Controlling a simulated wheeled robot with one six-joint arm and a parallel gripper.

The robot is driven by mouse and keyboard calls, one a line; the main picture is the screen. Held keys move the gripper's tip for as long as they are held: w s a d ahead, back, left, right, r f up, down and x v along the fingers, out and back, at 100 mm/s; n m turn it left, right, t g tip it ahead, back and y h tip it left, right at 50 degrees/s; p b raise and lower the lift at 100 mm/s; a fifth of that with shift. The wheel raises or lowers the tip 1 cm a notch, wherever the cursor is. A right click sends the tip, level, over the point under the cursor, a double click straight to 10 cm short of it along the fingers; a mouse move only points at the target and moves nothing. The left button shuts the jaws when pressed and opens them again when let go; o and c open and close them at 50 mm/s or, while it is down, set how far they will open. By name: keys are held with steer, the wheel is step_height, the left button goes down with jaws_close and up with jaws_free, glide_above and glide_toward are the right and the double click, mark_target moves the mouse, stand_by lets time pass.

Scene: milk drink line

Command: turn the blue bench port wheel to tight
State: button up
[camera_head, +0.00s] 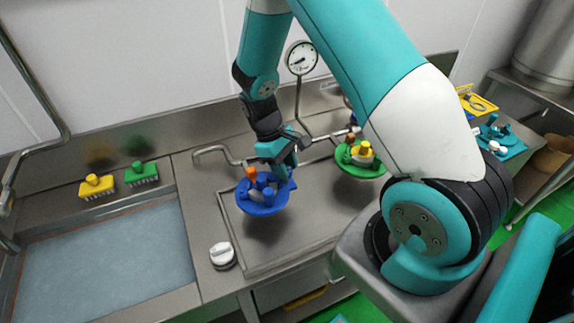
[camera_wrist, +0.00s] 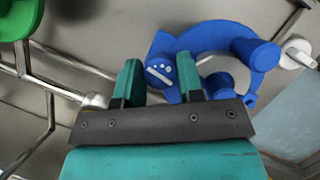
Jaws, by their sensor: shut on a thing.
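The blue bench port wheel (camera_head: 262,208) is low on the steel bench, with an orange-topped part showing at its left side. In the wrist view the blue wheel (camera_wrist: 217,38) shows as a ring with a thick round blue knob at its right. My gripper (camera_head: 277,166) is over the wheel, pointing down. In the wrist view my gripper's two teal fingers (camera_wrist: 160,82) are on either side of a blue part with white marks, and are shut on it. The fingertips' contact and the wheel's turn position cannot be made out clearly.
A green port wheel (camera_head: 372,170) with a yellow top stands to the right. A white knob (camera_head: 222,254) is at the front left. Yellow (camera_head: 97,186) and green (camera_head: 141,173) brushes lie by the basin (camera_head: 105,255). A bent pipe (camera_head: 215,151) and a gauge (camera_head: 301,58) are behind.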

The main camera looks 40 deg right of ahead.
steer(key=m+y, duration=0.1)
steer(key=m, duration=0.3)
steer(key=shift+w+m+y, duration=0.1)
steer(key=shift+m+y, duration=0.2)
steer(key=shift+y, duration=0.1)
steer(key=m+y, duration=0.1)
steer(key=m, duration=0.2)
steer(key=shift+d+m, duration=0.15)
steer(key=shift+m, duration=0.15)
steer(key=m+y, duration=0.1)
steer(key=m, duration=0.1)
steer(key=m+t, duration=0.1)
steer(key=m, duration=0.1)
steer(key=shift+d+r+y, duration=0.1)
steer(key=shift+y, duration=0.3)
steer(key=shift+m+t+y, duration=0.3)
steer(key=shift+m+t, duration=0.3)
steer(key=shift+m, duration=1.1)
steer(key=o, duration=0.9)
steer(key=shift+d, duration=0.1)
